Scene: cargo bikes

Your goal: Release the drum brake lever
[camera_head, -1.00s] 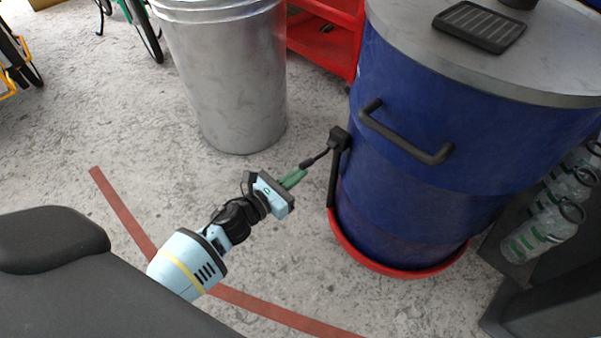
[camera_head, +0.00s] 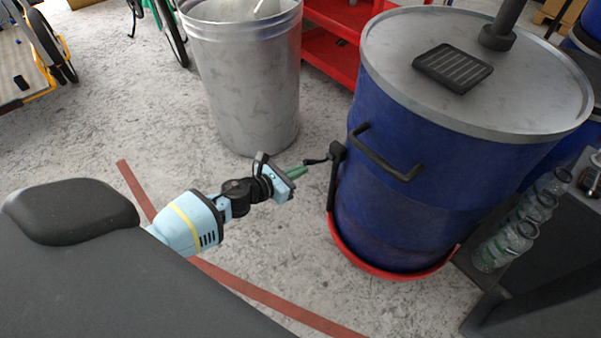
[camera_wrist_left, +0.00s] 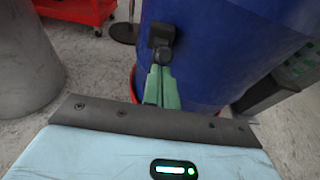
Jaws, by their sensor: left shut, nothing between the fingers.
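The blue drum (camera_head: 400,205) with a grey lid stands upright in a red base ring. A black bracket (camera_head: 337,152) is on its left side, and a short dark brake lever (camera_head: 317,161) sticks out from it toward my gripper. My left gripper (camera_head: 302,170) has its green fingers closed together, with the tips at the lever's outer end; I cannot tell whether they touch. In the left wrist view the shut fingers (camera_wrist_left: 160,72) point at the dark knob end of the lever (camera_wrist_left: 163,54), just beyond the tips. My right gripper is not in view.
Clear bottles (camera_head: 505,245) stand at the right. The floor around my gripper is free.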

